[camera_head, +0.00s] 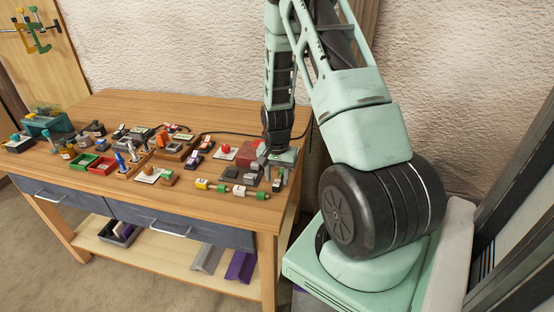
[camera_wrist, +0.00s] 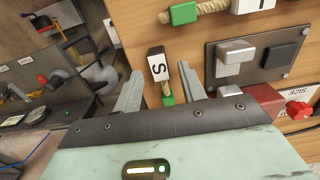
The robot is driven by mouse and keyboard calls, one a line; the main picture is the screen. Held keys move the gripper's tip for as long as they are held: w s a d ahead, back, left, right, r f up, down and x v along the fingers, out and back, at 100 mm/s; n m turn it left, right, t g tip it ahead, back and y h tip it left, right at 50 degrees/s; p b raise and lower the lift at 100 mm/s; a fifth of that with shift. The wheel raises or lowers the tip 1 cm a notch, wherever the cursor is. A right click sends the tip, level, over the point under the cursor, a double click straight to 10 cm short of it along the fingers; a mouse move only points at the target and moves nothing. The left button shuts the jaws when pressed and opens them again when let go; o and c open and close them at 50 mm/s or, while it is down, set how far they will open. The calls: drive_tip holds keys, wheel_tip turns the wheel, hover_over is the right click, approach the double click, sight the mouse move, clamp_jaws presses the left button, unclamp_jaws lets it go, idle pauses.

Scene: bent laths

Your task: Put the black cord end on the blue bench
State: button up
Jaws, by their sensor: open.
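The black cord end (camera_wrist: 157,52) has a black cap, a white label with a letter and a green part below. In the wrist view it stands out between the fingers of my gripper (camera_wrist: 160,70), with a gap on each side. In the head view my gripper (camera_head: 278,172) is low at the right end of the wooden table, fingers down and open, over a small dark piece (camera_head: 277,184) that seems to be this cord end. The lower part of the cord is hidden by my gripper.
The wooden table (camera_head: 130,105) holds many small parts. Two labelled cord pieces, one yellow-ended (camera_head: 210,185) and one white-and-green (camera_head: 250,192), lie left of my gripper. A plate with metal blocks (camera_wrist: 255,55) and a red knob (camera_wrist: 298,110) are close on the right in the wrist view.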

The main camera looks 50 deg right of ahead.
sight(277, 182)
wheel_tip(277, 182, up, 11)
drive_tip(key=b, duration=0.2)
drive_tip(key=a+r+n, duration=0.2)
drive_tip(key=a+n, duration=0.1)
drive_tip(key=a, duration=0.6)
drive_tip(key=a+r+n+y, duration=0.15)
drive_tip(key=a+n, duration=0.25)
drive_tip(key=a, duration=0.5)
drive_tip(key=a+r+n+h, duration=0.1)
drive_tip(key=a+r+n, duration=0.2)
drive_tip(key=a, duration=0.6)
drive_tip(key=s+a+r+n, duration=0.2)
drive_tip(key=s+a+n, duration=0.9)
drive_tip(key=s+a, duration=0.3)
drive_tip(key=shift+s+a+r, duration=0.15)
drive_tip(key=shift+s+r, duration=0.2)
drive_tip(key=shift+s, duration=0.55)
